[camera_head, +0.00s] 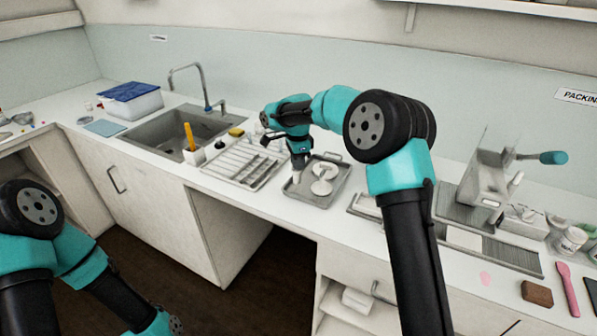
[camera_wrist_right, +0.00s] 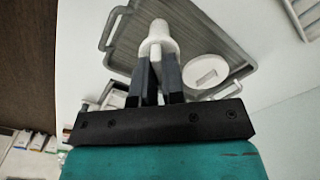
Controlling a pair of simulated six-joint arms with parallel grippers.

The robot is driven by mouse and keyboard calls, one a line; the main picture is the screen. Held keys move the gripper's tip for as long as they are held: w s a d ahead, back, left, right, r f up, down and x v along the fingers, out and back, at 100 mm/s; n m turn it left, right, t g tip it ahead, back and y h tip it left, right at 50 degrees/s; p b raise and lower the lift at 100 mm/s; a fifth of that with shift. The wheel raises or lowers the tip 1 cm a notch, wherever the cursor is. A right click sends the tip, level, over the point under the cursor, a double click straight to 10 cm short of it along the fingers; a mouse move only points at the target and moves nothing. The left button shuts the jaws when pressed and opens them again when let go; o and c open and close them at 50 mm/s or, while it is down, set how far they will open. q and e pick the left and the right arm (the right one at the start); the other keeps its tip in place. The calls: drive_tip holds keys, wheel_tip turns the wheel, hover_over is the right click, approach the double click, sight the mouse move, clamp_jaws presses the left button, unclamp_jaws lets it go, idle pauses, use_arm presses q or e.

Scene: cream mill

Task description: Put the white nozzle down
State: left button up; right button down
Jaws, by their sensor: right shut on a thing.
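My right gripper (camera_head: 299,164) is over the left part of a grey metal tray (camera_head: 334,193) on the counter. In the right wrist view its two dark fingers (camera_wrist_right: 158,62) are shut on the white nozzle (camera_wrist_right: 158,38), whose narrower tip points away from the gripper. The tray (camera_wrist_right: 215,45) lies behind the nozzle in that view. In the head view the nozzle is small and hard to make out below the fingers; I cannot tell whether it touches the tray. My left arm shows at the lower left, but its gripper is out of view.
White round parts (camera_head: 322,187) lie in the tray; one white disc (camera_wrist_right: 205,71) shows right of the nozzle. A drying rack (camera_head: 243,165) and sink (camera_head: 178,132) stand to the left. A metal machine (camera_head: 484,180) stands to the right.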

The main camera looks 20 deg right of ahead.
sight(298, 171)
drive_tip(key=shift+f, duration=1.85)
drive_tip(key=c, duration=1.2)
unclamp_jaws()
drive_tip(key=shift+f, duration=0.1)
wheel_tip(298, 171, up, 12)
drive_tip(key=shift+r, duration=0.1)
